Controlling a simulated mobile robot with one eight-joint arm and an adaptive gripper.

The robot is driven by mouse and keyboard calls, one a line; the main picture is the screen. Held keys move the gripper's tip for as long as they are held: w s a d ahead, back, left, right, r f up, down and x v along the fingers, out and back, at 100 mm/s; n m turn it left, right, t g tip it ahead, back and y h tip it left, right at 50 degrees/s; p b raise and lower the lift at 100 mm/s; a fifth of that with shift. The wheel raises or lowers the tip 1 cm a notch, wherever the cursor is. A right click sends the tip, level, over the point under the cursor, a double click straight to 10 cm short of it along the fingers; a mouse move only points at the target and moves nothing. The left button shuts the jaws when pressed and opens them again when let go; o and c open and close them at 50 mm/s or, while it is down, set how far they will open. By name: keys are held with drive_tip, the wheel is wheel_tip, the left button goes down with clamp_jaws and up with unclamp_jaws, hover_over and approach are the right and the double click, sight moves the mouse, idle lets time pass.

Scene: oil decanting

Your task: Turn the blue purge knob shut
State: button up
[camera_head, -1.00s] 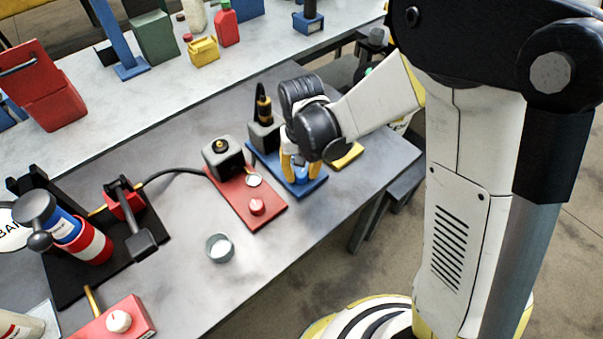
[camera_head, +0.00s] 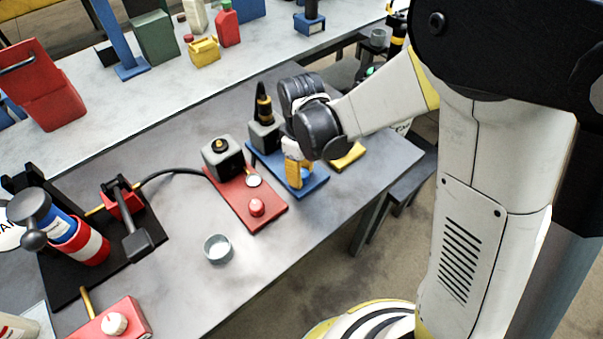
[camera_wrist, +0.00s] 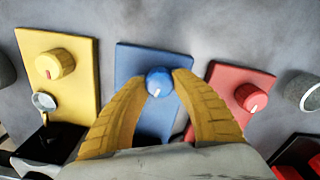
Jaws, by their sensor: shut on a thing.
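The blue purge knob (camera_wrist: 159,82) stands on a blue plate (camera_wrist: 140,57), with a short white mark on its side nearest the gripper in the wrist view. My gripper (camera_wrist: 160,80) has its yellow fingers closed on the knob, one tip on each side. In the head view, the gripper (camera_head: 297,172) points down over the blue plate (camera_head: 318,185), and the fingers hide most of the knob (camera_head: 307,174).
Left of the blue plate in the head view is a red plate (camera_head: 240,200) with a red knob (camera_head: 257,207). A yellow plate (camera_head: 347,157) is to the right. A metal cup (camera_head: 218,249) stands on the grey bench. A black hose (camera_head: 170,172) runs to the red plate's block.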

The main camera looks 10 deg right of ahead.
drive_tip(key=shift+n, duration=1.1)
drive_tip(key=o, duration=1.2)
drive_tip(key=shift+r, duration=0.15)
wheel_tip(320, 180, up, 12)
drive_tip(key=shift+f, duration=0.1)
